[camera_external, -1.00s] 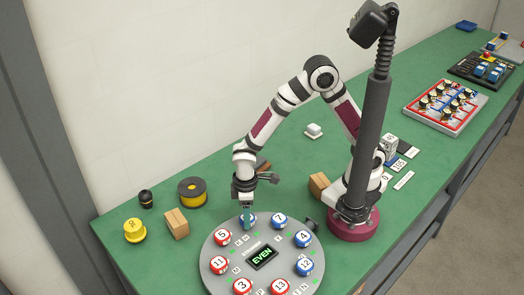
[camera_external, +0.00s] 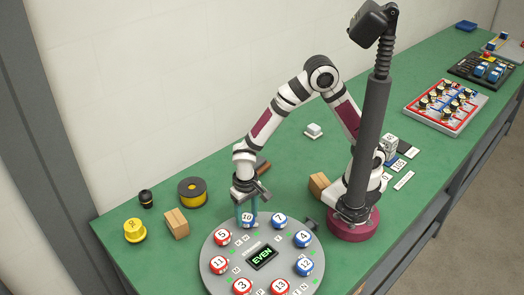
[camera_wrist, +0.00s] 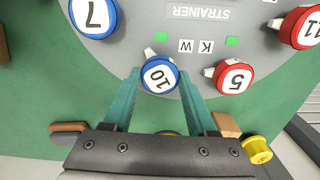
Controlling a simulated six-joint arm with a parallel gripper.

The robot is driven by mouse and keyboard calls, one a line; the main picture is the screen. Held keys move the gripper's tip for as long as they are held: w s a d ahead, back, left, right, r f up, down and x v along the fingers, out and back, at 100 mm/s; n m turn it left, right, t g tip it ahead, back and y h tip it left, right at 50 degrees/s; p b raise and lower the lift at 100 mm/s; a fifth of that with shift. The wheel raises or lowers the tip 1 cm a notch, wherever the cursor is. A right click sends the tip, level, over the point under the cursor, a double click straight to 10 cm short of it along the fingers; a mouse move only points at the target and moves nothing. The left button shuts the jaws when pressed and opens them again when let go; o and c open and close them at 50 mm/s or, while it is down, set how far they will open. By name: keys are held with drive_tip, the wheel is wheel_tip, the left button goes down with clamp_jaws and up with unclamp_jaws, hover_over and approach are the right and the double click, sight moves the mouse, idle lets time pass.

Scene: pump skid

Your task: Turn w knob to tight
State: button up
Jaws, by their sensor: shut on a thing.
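A round grey panel (camera_external: 225,240) carries a ring of numbered red and blue knobs. My gripper (camera_external: 246,212) points down at the panel's far edge, with its teal fingers on both sides of the blue knob numbered 10 (camera_external: 249,219). In the wrist view my gripper (camera_wrist: 160,78) is shut on this knob (camera_wrist: 158,76), whose white pointer tip (camera_wrist: 149,52) points up and slightly left. Small letter tiles (camera_wrist: 186,46) beside it seem to read W and K, near knob 10 and the red knob 5 (camera_wrist: 234,77). The finger contact is partly hidden.
The blue knob 7 (camera_wrist: 93,15) and red knob 5 stand close on either side. A display (camera_external: 262,258) reads EVEN.

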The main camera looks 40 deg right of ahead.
sight(247, 217)
drive_tip(key=m, duration=0.5)
drive_tip(key=shift+m, duration=0.3)
idle(0.4)
drive_tip(key=o, duration=1.4)
drive_tip(key=shift+c, duration=0.2)
drive_tip(key=shift+r, duration=0.1)
wheel_tip(247, 217, up, 16)
drive_tip(key=shift+f, duration=0.2)
